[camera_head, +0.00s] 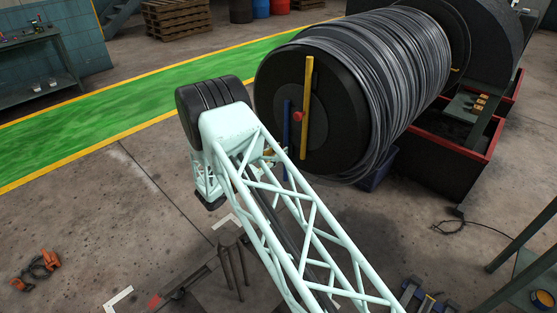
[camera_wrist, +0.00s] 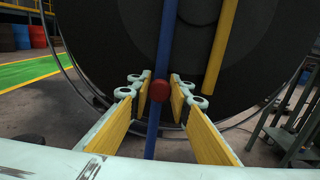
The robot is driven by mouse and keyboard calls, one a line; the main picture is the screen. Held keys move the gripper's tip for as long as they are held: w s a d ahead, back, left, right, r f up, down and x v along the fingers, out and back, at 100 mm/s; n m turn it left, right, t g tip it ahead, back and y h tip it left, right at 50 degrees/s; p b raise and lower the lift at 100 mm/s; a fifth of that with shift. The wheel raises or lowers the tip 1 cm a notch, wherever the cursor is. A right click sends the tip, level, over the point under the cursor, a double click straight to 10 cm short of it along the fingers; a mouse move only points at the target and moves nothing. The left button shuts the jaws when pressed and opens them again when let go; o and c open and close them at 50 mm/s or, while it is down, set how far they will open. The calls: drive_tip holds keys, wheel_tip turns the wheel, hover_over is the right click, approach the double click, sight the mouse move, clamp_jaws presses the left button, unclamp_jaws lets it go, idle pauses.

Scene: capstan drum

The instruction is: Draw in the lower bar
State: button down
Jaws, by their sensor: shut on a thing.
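The blue bar (camera_head: 286,118), the lower of two upright bars, stands in front of the dark end face of the drum (camera_head: 265,85). In the wrist view the blue bar (camera_wrist: 166,40) runs down between my fingers, with a red knob (camera_wrist: 159,91) on it. My gripper (camera_wrist: 160,82) is shut on this knob, a yellow-padded finger on each side. In the head view my gripper (camera_head: 272,154) is partly hidden by my arm, and the held knob cannot be made out there.
Cable is wound on the drum behind the end face. A red-edged frame (camera_head: 460,150) stands at the right. A green floor lane (camera_head: 100,100) runs at the left. An orange tool (camera_head: 38,268) and a dark cable (camera_head: 480,226) lie on the floor.

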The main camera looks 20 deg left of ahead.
sight(285, 127)
wheel_tip(285, 127, up, 10)
drive_tip(key=shift+w+a+r+p, duration=0.1)
drive_tip(key=shift+r+p, duration=0.05)
drive_tip(key=shift+p, duration=0.65)
drive_tip(key=c, duration=2.4)
unclamp_jaws()
drive_tip(key=shift+r, duration=0.1)
drive_tip(key=shift+f, duration=0.2)
drive_tip(key=v, duration=1.2)
drive_tip(key=shift+d, duration=0.2)
